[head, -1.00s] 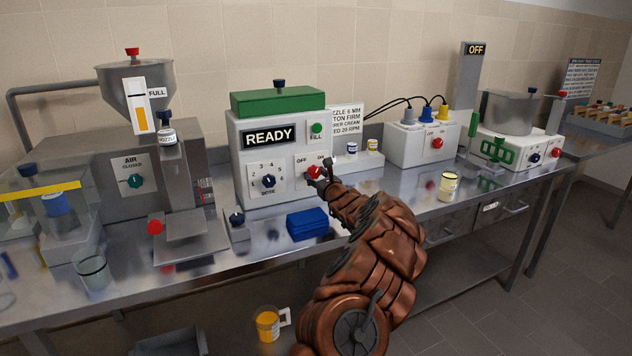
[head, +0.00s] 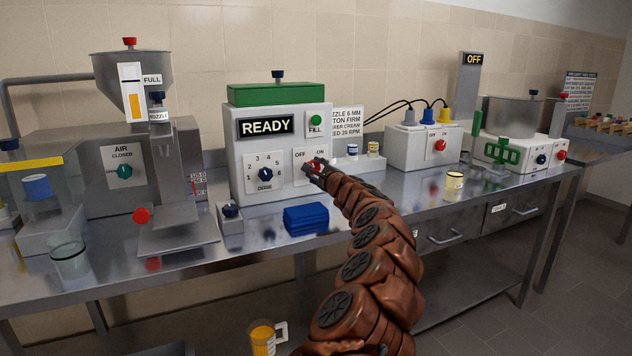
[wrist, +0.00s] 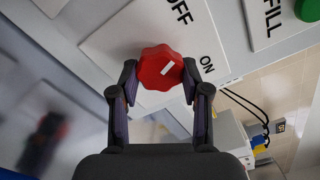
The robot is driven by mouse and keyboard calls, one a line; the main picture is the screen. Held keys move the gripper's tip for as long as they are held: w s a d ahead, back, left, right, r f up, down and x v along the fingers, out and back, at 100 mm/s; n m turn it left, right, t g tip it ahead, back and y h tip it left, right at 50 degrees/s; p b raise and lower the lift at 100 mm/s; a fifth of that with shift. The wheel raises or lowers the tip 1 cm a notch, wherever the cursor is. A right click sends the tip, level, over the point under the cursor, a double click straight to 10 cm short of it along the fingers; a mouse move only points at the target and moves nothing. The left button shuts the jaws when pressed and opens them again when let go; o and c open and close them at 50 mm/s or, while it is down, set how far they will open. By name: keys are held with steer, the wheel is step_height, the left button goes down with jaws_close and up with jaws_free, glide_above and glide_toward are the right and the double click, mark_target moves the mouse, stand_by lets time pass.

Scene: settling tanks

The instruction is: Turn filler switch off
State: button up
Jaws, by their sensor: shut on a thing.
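The filler switch is a red knob (head: 315,163) on the right of the white filler's (head: 240,165) front panel, below the OFF and ON labels. My gripper (wrist: 160,78) is shut on the knob, one dark finger on either side. In the head view my gripper (head: 312,173) covers part of the knob. The display (head: 266,126) reads READY.
A green FILL button (head: 316,119) sits above the switch and a blue DOSE dial (head: 265,174) to its left. Blue folded cloths (head: 306,219) lie on the steel bench in front.

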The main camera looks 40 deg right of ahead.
steer(key=shift+n+b, duration=1.1)
steer(key=shift+n, duration=0.1)
steer(key=o, duration=1.1)
steer(key=shift+o, duration=0.2)
steer(key=shift+s, duration=0.1)
